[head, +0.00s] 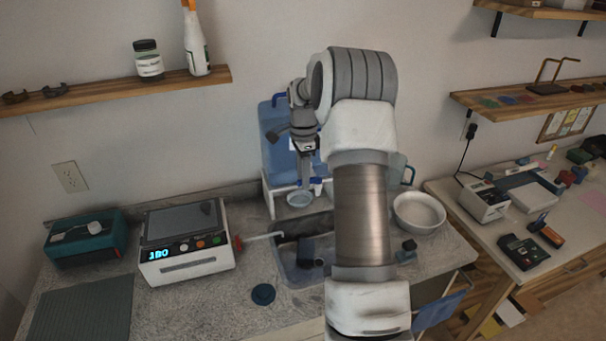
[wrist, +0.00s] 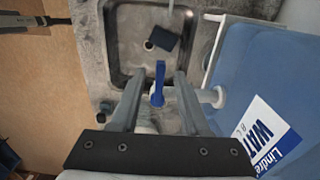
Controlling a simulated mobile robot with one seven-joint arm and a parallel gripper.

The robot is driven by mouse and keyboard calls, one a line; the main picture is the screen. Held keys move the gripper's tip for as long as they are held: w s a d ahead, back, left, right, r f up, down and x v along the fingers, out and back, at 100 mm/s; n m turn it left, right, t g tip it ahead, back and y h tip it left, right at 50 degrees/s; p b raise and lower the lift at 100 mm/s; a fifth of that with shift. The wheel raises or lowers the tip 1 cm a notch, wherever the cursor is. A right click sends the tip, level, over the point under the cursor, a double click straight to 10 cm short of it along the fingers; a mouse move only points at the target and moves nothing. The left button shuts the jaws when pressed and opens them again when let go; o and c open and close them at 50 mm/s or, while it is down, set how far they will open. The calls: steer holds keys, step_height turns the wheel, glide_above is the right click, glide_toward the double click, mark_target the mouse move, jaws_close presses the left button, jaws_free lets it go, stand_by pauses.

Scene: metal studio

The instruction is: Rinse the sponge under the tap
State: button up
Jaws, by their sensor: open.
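A blue water container (head: 286,140) with a printed label stands on a white stand behind the sink; it fills the right of the wrist view (wrist: 250,70). Its tap has a blue lever (wrist: 158,85) and a pale body (wrist: 212,97). My gripper (wrist: 159,78) is open, pointing down over the tap, with the lever between its fingers; contact cannot be told. It also shows in the head view (head: 307,168). The dark blue-grey sponge (wrist: 162,39) lies in the metal sink (wrist: 118,55), apart from my gripper. The sponge also shows in the head view (head: 306,250).
A scale-like device (head: 186,248) and a teal box (head: 84,240) stand left of the sink. A white bowl (head: 418,212) is to its right. A small pale dish (head: 299,198) sits beneath the container. A round dark disc (head: 263,294) lies on the front counter.

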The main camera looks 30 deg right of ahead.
steer(key=shift+f, duration=0.15)
steer(key=shift+c, duration=0.2)
jaws_close()
steer(key=shift+s+n, duration=0.1)
steer(key=shift+n, duration=0.2)
steer(key=shift+s+d+n+b, duration=0.1)
steer(key=shift+s+n+b, duration=0.25)
steer(key=shift+n, duration=0.6)
steer(key=shift+s+a+n+b, duration=0.15)
steer(key=shift+s+n, duration=0.25)
steer(key=shift+n, duration=0.6)
steer(key=shift+s+d+n+b, duration=0.15)
steer(key=shift+s+n+b, duration=0.2)
steer(key=shift+n, duration=0.6)
steer(key=shift+o, duration=0.2)
jaws_free()
